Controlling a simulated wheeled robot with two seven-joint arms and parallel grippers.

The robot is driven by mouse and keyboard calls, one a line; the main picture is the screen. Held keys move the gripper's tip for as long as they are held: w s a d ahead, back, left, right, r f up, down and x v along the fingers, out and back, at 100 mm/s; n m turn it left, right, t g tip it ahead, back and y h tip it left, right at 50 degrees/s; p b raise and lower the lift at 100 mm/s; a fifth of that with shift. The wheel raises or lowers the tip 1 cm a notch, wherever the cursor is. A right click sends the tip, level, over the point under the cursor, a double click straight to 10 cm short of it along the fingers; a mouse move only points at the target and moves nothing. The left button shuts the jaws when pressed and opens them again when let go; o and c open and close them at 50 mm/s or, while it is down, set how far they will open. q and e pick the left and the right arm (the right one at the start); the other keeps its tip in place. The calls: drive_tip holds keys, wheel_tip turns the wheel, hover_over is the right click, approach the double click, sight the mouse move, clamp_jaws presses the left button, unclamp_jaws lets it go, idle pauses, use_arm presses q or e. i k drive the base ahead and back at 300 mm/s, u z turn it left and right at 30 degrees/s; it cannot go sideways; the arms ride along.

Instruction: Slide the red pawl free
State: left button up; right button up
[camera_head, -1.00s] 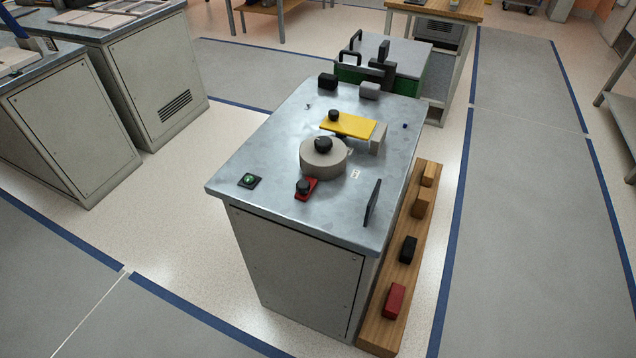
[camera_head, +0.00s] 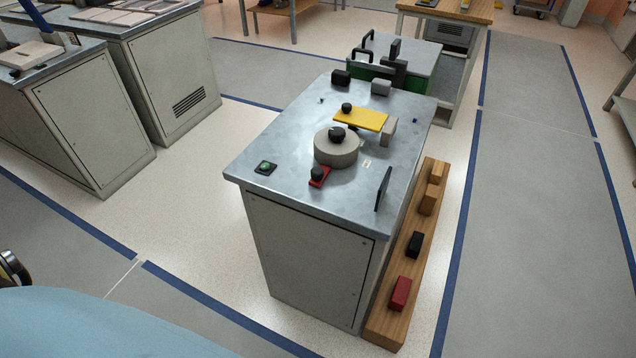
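The red pawl (camera_head: 321,181) is a small red piece near the front of the grey metal cabinet top (camera_head: 280,205). A black knob (camera_head: 317,173) stands on it. It lies close in front of a round beige disc (camera_head: 337,153) that carries a black knob of its own; whether they touch I cannot tell. A yellow bar (camera_head: 360,119) with a black knob lies behind the disc, near a grey block (camera_head: 388,132).
A dark upright plate (camera_head: 383,189) stands at the top's right edge. A green-lit switch (camera_head: 265,168) sits at the left. A wooden plank (camera_head: 385,329) with several blocks runs along the cabinet's right side. Other cabinets stand at the left; the floor in front is open.

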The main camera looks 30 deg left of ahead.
sight(319, 174)
drive_tip(key=k, duration=0.3)
drive_tip(key=u, duration=0.9)
